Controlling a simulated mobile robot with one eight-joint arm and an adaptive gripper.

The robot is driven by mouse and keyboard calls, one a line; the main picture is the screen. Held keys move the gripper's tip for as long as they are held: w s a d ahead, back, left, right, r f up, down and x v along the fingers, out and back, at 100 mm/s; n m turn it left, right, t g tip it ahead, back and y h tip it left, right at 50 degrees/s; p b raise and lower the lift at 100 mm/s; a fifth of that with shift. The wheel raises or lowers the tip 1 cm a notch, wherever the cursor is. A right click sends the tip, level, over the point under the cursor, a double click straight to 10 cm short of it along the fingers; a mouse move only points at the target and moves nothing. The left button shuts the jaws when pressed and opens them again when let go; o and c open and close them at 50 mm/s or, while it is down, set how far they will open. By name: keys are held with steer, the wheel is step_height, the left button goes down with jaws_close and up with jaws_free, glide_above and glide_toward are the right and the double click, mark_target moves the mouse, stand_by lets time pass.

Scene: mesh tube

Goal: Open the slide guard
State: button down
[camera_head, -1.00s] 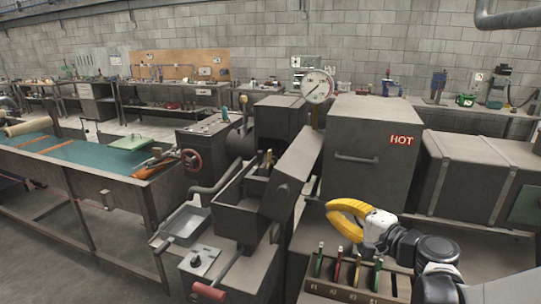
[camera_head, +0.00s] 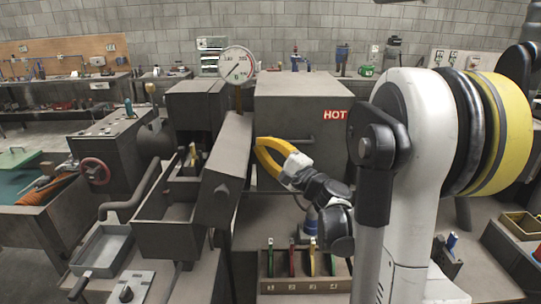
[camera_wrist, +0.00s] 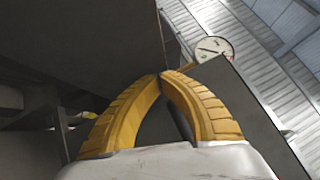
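My gripper (camera_head: 259,148) has yellow fingers and points left, in front of the grey cabinet marked HOT. In the wrist view its fingertips (camera_wrist: 161,76) meet, with nothing visible between them. I cannot tell for sure which part is the slide guard; a long grey slanted cover (camera_head: 222,165) stands just left of the fingertips, beside an open trough (camera_head: 168,232).
The HOT cabinet (camera_head: 300,110) with a bar handle stands behind my gripper. A round gauge (camera_head: 237,65) rises behind the cover. A rack (camera_head: 285,284) with coloured tools sits below my gripper. A machine with a red handwheel (camera_head: 95,171) stands at left.

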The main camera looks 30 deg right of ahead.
mark_target(242, 134)
steer(key=shift+w+a+r, duration=0.1)
steer(key=shift+w+r, duration=0.05)
steer(key=shift+w, duration=0.3)
steer(key=a+r+p, duration=0.1)
steer(key=p, duration=0.1)
steer(key=w+a+r+n+g+p, duration=0.1)
steer(key=r+p, duration=0.1)
steer(key=w+a+r+n+g+p, duration=0.1)
steer(key=r+p, duration=0.1)
steer(key=shift+w+a+p, duration=0.2)
steer(key=shift+a+p, duration=0.15)
steer(key=shift+w+a, duration=0.1)
steer(key=shift+a, duration=0.1)
steer(key=shift+f, duration=0.1)
